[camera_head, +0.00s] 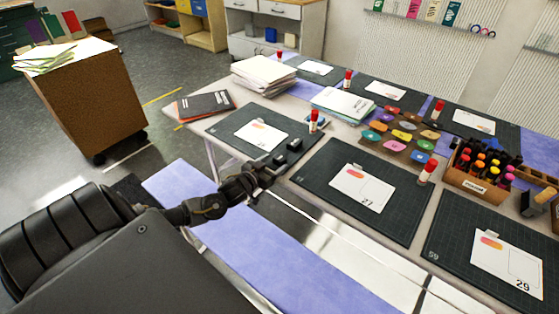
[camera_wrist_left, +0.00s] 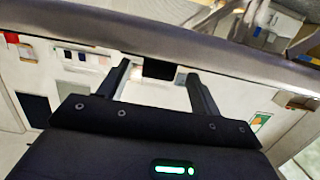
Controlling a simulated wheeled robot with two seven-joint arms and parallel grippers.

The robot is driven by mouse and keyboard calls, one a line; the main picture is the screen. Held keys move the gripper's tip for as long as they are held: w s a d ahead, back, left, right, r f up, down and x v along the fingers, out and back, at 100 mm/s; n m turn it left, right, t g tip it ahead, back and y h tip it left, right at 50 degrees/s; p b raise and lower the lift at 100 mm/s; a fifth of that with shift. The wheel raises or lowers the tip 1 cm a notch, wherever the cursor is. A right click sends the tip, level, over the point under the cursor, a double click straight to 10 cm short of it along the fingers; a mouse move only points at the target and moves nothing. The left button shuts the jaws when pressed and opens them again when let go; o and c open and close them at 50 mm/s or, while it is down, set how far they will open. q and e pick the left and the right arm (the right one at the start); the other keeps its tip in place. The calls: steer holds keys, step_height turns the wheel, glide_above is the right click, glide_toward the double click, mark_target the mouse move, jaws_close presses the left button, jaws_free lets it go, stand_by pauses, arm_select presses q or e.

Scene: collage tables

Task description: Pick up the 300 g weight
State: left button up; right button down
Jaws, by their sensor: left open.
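I cannot make out a 300 g weight in either view. My left gripper (camera_head: 287,152) is open, with its two black fingers apart, over the near edge of the table beside a dark cutting mat (camera_head: 222,127). The left wrist view also shows my left gripper (camera_wrist_left: 158,70) with a gap between its fingers. A dark block-like shape shows between them there, and I cannot tell what it is. My right gripper is not in view.
The table holds dark mats with white cards (camera_head: 362,187), red-capped glue sticks (camera_head: 313,121), coloured pads (camera_head: 395,145), paper stacks (camera_head: 264,76) and a wooden marker box (camera_head: 478,186). A lilac bench (camera_head: 250,235) runs along the near side. A brown cabinet (camera_head: 85,105) stands left.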

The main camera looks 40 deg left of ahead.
mark_target(280, 157)
arm_select(q)
steer(key=w, duration=0.4)
steer(key=shift+f, duration=0.35)
steer(key=shift+s, duration=0.1)
steer(key=c, duration=1.3)
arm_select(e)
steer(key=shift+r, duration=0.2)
arm_select(q)
steer(key=shift+r, duration=0.15)
